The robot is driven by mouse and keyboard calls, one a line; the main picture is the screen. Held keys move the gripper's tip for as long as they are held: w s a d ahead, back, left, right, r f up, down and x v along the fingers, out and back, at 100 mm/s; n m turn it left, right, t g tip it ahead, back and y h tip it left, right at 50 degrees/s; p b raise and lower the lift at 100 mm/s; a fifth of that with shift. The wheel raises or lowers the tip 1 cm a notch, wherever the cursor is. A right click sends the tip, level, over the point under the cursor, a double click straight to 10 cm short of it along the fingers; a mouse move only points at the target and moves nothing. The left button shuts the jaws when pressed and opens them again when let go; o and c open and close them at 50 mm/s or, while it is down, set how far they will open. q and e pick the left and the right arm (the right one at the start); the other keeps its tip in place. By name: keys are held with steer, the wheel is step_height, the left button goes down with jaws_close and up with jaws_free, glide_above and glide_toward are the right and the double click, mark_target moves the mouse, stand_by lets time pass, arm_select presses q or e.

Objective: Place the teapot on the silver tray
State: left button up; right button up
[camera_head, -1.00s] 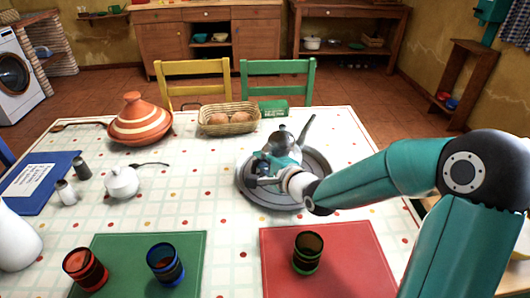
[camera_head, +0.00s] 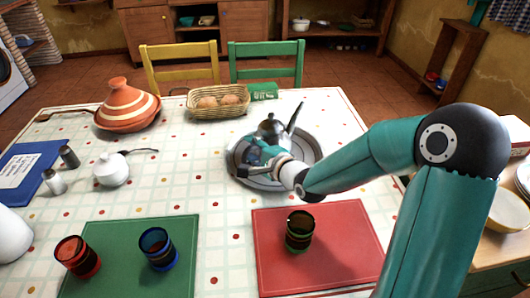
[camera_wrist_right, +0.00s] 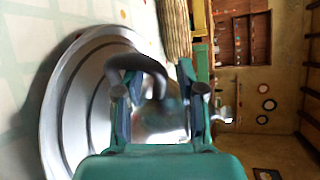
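The silver teapot (camera_head: 272,131), with its spout pointing up to the right, stands on the round silver tray (camera_head: 307,148) on the table. My right gripper (camera_head: 253,163) is low over the tray, at the near left side of the teapot. In the right wrist view its two fingers (camera_wrist_right: 158,108) are spread apart, with the teapot's dark curved handle (camera_wrist_right: 140,62) and blurred shiny body between and beyond them. The gripper covers part of the teapot. The tray (camera_wrist_right: 62,110) also fills the left of that view. My left gripper is not in view.
A bread basket (camera_head: 190,104) and a green box (camera_head: 262,91) stand behind the tray. A red mat (camera_head: 345,240) with a dark cup (camera_head: 300,232) lies in front. A white sugar bowl (camera_head: 111,171) and tagine (camera_head: 127,108) are to the left.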

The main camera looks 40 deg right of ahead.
steer(key=b+v, duration=0.4)
steer(key=v, duration=0.7)
steer(key=shift+s, duration=0.35)
steer(key=shift+r, duration=0.2)
